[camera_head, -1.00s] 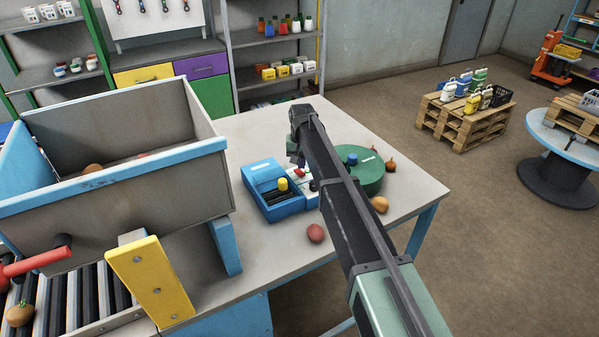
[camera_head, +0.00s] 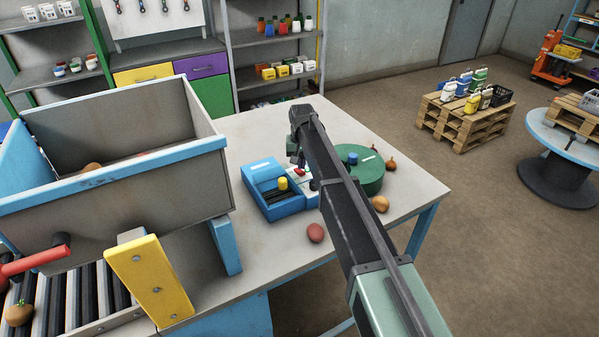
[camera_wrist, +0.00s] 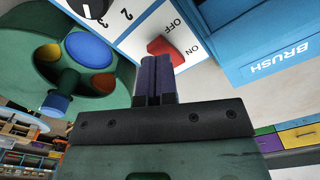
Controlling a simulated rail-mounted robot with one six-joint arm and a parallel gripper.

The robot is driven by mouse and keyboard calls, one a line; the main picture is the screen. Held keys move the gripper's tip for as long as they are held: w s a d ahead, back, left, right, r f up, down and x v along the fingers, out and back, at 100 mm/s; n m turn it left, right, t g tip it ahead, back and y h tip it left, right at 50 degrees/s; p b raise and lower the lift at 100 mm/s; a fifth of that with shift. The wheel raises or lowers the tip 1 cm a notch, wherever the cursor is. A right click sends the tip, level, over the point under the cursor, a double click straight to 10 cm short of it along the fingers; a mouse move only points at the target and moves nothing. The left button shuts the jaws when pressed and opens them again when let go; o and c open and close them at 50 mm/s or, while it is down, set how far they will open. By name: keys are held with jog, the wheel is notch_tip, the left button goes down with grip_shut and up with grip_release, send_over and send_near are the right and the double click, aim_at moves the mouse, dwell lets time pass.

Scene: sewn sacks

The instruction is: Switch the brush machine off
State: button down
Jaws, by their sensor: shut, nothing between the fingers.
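The brush machine (camera_head: 262,173) is a blue box on the table, with BRUSH lettering on its blue side (camera_wrist: 262,72) in the wrist view. Its white control panel (camera_wrist: 140,38) carries a red switch (camera_wrist: 172,47) between the words OFF and ON, and a black dial with numbers. My gripper (camera_wrist: 157,60) is shut and empty, its fingertips just beside the red switch. I cannot tell whether they touch it, or which way the switch is set. In the head view my gripper (camera_head: 294,158) is above the panel, partly hidden by my arm.
A green round device (camera_head: 365,178) with a blue knob stands right of the machine. A red onion-like bulb (camera_head: 316,233) and a brown one (camera_head: 380,204) lie nearby. A large grey hopper (camera_head: 120,200) stands at left.

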jog(key=shift+f+b, duration=1.15)
jog(key=shift+f, duration=0.05)
dwell(0.3)
jog(key=shift+r, duration=0.1)
notch_tip(320, 180, up, 7)
jog(key=p, duration=0.7)
jog(key=shift+r, duration=0.1)
